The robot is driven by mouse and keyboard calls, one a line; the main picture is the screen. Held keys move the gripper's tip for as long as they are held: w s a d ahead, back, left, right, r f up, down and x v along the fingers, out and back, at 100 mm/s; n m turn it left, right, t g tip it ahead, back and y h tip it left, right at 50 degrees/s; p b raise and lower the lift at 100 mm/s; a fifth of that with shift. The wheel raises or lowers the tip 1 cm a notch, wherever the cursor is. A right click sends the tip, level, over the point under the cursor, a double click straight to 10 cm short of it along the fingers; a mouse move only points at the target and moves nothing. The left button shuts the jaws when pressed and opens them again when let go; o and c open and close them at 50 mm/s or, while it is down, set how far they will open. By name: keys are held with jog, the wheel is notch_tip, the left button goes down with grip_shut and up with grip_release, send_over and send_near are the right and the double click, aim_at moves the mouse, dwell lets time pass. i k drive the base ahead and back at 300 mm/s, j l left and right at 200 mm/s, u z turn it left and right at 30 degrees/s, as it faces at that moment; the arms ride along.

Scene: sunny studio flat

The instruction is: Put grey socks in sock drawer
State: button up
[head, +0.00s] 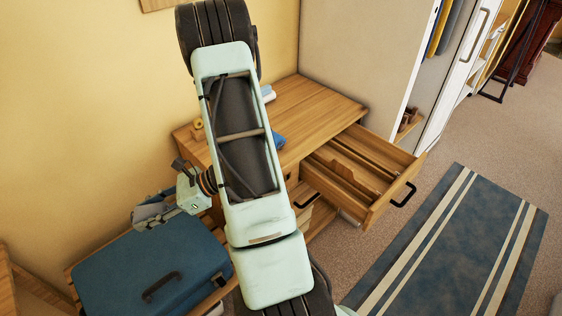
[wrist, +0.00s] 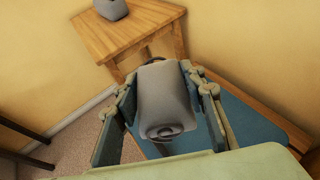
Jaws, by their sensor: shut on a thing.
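My gripper (wrist: 164,85) is shut on a grey sock bundle (wrist: 165,98), rolled with a spiral end facing the wrist camera. In the head view my gripper (head: 155,213) is at the left, above the back of a blue suitcase, and the sock is hard to make out there. A wooden drawer (head: 379,208) with a black handle is pulled out from the dresser (head: 312,98) at the right, away from my gripper. Wooden dividers (head: 346,180) split its inside into compartments, and I see no socks in the visible part. My arm hides part of the dresser front.
The blue suitcase (head: 140,265) lies on a low wooden bench below my gripper. A small wooden table (wrist: 128,30) holds a grey object (wrist: 112,9). A blue item (head: 279,141) lies on the dresser top. A striped rug (head: 450,245) covers clear floor right of the drawer.

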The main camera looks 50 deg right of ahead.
aim_at(366, 180)
jog(key=k+l, duration=0.6)
jog(key=l, duration=0.15)
jog(key=k+l, duration=0.1)
jog(key=l, duration=0.2)
jog(key=k+l+z, duration=0.1)
jog(key=l, duration=0.25)
jog(key=k+l, duration=0.15)
jog(key=l, duration=0.8)
jog(key=i+l, duration=0.1)
jog(key=l, duration=0.2)
jog(key=i+l, duration=0.1)
jog(key=l, duration=0.2)
jog(key=i+l+z, duration=0.1)
jog(key=l, duration=0.15)
